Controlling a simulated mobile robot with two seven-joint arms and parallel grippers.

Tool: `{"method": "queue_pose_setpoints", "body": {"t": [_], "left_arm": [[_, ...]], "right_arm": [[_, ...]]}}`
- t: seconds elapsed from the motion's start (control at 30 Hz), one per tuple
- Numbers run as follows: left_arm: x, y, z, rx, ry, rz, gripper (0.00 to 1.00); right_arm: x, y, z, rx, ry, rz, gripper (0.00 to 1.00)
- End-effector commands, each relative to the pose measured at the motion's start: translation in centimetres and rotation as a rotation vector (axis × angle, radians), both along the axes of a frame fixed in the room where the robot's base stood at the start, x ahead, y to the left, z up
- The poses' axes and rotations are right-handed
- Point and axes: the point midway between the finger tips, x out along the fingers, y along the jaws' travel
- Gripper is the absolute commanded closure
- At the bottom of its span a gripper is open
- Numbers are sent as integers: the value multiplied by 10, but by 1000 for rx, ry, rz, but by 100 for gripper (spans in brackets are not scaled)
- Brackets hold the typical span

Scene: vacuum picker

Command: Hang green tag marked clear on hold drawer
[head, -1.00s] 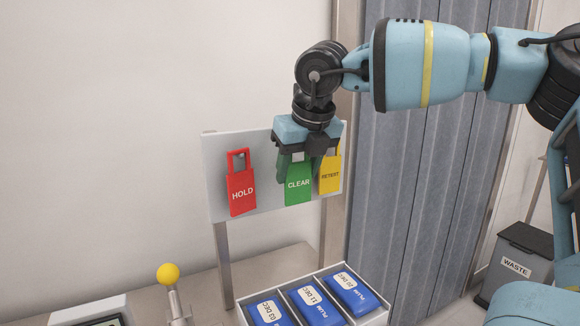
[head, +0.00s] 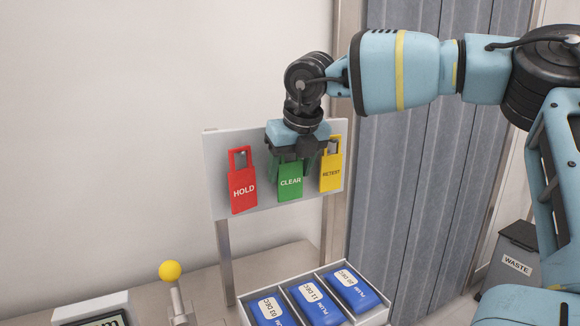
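The green CLEAR tag (head: 290,186) is at the middle of a pale upright board, between the red HOLD tag (head: 243,190) and the yellow RETEST tag (head: 331,175). My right gripper (head: 290,164) points down over the green tag's top, with its fingers about the upper part. The fingers and gripper body hide the tag's loop and any peg, so I cannot tell whether they are closed on it. My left gripper is not in view. No drawer marked hold can be made out.
The board (head: 220,160) stands on two posts. Below it, a white tray (head: 370,320) holds blue packs (head: 318,302) with date labels. A yellow-knobbed lever (head: 172,285) and a display box (head: 95,310) are at lower left. A WASTE bin (head: 513,260) stands at right.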

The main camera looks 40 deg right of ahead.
Motion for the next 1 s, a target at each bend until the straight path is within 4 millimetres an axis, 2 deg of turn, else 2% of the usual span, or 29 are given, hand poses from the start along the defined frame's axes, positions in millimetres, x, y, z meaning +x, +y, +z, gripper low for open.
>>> {"method": "queue_pose_setpoints", "body": {"t": [0.03,0.1,0.37,0.57,1.0], "left_arm": [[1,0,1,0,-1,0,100],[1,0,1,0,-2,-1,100],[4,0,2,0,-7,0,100],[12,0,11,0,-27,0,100],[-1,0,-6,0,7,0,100]], "right_arm": [[0,0,1,0,-1,0,34],[0,0,1,0,-2,0,28],[0,0,2,0,-2,0,28],[-1,0,4,0,-5,2,28],[-26,3,47,0,-2,-1,28]]}}
